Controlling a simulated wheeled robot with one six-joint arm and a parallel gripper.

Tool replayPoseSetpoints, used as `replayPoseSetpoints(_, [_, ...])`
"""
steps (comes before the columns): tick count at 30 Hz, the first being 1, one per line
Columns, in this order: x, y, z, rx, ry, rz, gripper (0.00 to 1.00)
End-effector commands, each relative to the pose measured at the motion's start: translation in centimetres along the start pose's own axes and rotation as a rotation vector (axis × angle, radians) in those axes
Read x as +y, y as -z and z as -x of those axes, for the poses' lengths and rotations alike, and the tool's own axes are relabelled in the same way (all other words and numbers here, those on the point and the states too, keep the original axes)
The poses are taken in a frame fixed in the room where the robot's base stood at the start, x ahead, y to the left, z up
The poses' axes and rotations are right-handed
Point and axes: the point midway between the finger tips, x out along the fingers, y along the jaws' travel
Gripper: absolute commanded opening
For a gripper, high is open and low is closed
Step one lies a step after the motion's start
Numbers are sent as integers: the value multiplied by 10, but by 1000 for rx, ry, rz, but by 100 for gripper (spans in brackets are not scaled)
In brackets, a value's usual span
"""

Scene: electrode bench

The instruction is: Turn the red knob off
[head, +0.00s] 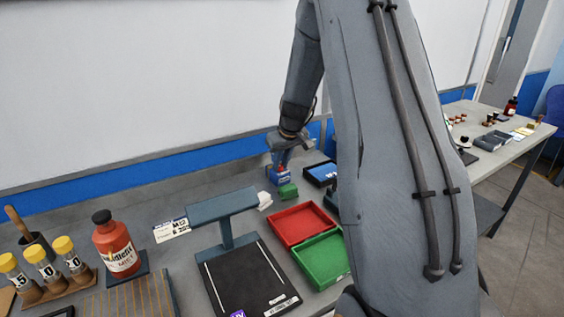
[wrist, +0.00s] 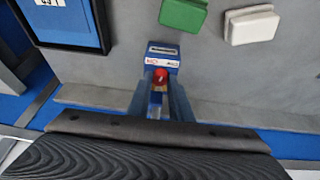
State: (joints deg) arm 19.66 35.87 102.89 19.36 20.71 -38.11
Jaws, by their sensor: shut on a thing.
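The red knob (wrist: 160,75) sits on a small blue box (wrist: 162,53) with a white label, in the upper middle of the wrist view. My gripper (wrist: 160,95) reaches to it from below in that view, its two fingers on either side of the knob and closed on it. In the head view, the blue box (head: 280,180) stands at the back of the bench, with my gripper (head: 282,160) pointing down onto it. The knob is small there and partly covered by the fingers. The knob's marked setting is too small to read.
A green block (head: 288,191) and a white block (head: 264,200) lie close to the blue box. A dark-framed display (head: 321,174) stands to its right. Red (head: 301,224) and green (head: 322,257) trays and a dark stand (head: 222,207) are nearer. The wall is close behind.

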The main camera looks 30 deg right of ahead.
Motion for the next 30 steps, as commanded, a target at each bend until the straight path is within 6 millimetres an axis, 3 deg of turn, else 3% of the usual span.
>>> replayPoseSetpoints(30, [-6, 2, -4, -10, -211, -508, 0])
